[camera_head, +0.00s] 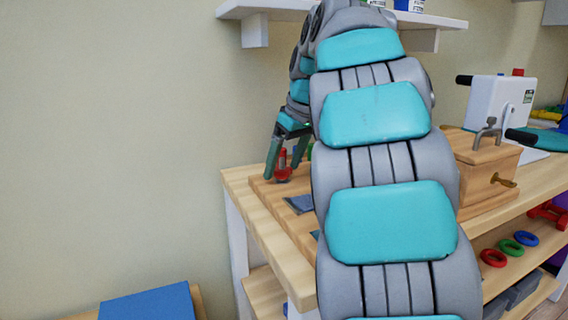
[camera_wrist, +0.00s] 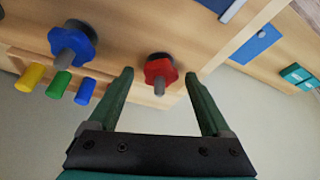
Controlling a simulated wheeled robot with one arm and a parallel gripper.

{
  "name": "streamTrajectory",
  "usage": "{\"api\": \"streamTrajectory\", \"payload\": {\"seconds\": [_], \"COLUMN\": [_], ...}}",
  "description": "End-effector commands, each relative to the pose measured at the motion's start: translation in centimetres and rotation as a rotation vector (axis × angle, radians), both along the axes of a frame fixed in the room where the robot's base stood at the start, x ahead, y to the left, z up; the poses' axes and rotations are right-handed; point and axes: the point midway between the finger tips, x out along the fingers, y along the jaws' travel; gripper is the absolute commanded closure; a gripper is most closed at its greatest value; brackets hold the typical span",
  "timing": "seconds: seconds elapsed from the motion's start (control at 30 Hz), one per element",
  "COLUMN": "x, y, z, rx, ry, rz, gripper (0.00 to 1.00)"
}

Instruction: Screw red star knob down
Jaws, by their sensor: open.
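The red star knob (camera_wrist: 155,69) sits on a grey threaded stud with a dark round base behind it, on a wooden board (camera_head: 262,197). In the wrist view it lies between the tips of my gripper (camera_wrist: 159,74), with a gap to each green finger. In the head view my gripper (camera_head: 284,172) points down over the board with its fingers on either side of the red star knob (camera_head: 283,174). The gripper is open and empty. My own arm hides much of the board in the head view.
A blue star knob (camera_wrist: 75,44) on a stud and yellow, green and blue pegs (camera_wrist: 57,85) stand left of the red knob in the wrist view. A wooden box (camera_head: 485,168) with a metal handle and a white crank device (camera_head: 497,103) stand right. A shelf (camera_head: 265,8) hangs above.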

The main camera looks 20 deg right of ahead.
Motion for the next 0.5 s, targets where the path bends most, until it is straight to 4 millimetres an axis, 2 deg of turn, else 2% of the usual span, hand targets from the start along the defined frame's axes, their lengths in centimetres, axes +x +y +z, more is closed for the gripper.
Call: {"api": "streamTrajectory", "payload": {"seconds": [0.07, 0.5], "x": [0.0, -0.01], "y": [0.01, 0.02], "z": [0.0, 0.0], "rx": [0.0, 0.0], "ry": [0.0, 0.0], "rz": [0.0, 0.0], "gripper": [0.2, 0.69]}}
